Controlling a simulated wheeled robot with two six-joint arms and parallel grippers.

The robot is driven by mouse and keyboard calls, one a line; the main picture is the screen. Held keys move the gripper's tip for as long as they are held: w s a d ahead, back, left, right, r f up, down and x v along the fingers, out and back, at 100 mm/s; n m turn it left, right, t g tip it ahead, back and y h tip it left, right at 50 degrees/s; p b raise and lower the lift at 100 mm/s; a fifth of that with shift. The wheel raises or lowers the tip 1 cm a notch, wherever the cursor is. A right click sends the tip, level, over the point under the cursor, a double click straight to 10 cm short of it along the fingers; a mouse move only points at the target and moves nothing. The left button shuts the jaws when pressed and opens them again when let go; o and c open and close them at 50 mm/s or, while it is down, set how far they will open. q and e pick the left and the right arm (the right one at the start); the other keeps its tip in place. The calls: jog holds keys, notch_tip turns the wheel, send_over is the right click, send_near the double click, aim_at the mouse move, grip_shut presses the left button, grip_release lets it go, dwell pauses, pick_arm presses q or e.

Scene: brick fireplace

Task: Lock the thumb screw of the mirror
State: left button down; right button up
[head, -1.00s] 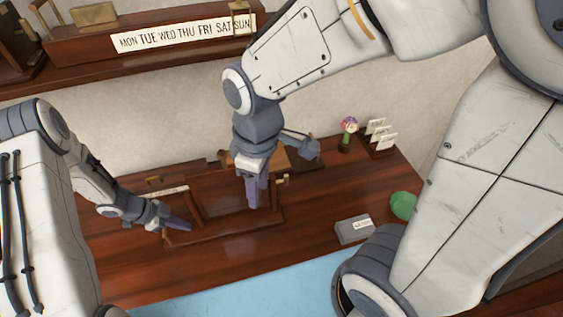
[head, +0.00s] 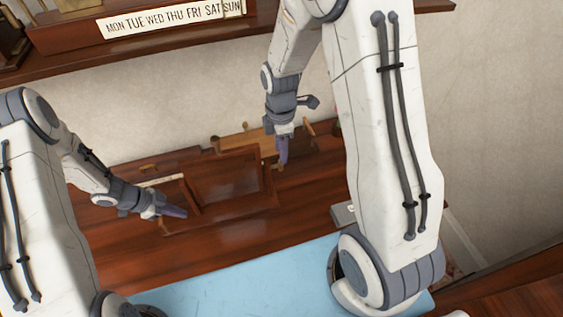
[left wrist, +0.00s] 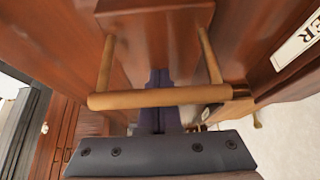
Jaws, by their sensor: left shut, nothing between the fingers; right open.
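The mirror (head: 236,180), a dark wooden frame, stands on the desk between my grippers in the head view. A small brass piece (head: 281,167) shows at its right edge, apparently the thumb screw, partly covered by my right gripper. My right gripper (head: 283,155) points down there, open; contact cannot be told. My left gripper (head: 176,212) is shut and empty by the frame's lower left corner. In the left wrist view its purple fingers (left wrist: 158,105) are together, partly hidden behind a brass bar handle (left wrist: 160,97) on two posts.
A shelf (head: 150,52) with a weekday strip (head: 172,19) runs above the wooden desk (head: 140,255). A pale blue surface (head: 240,275) lies at the front. A grey box (head: 343,213) is mostly hidden by my right arm. Bare desk shows in front of the mirror.

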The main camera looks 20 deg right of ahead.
aim_at(281, 170)
notch_tip(281, 170, down, 6)
jog(key=shift+f, duration=0.1)
grip_shut()
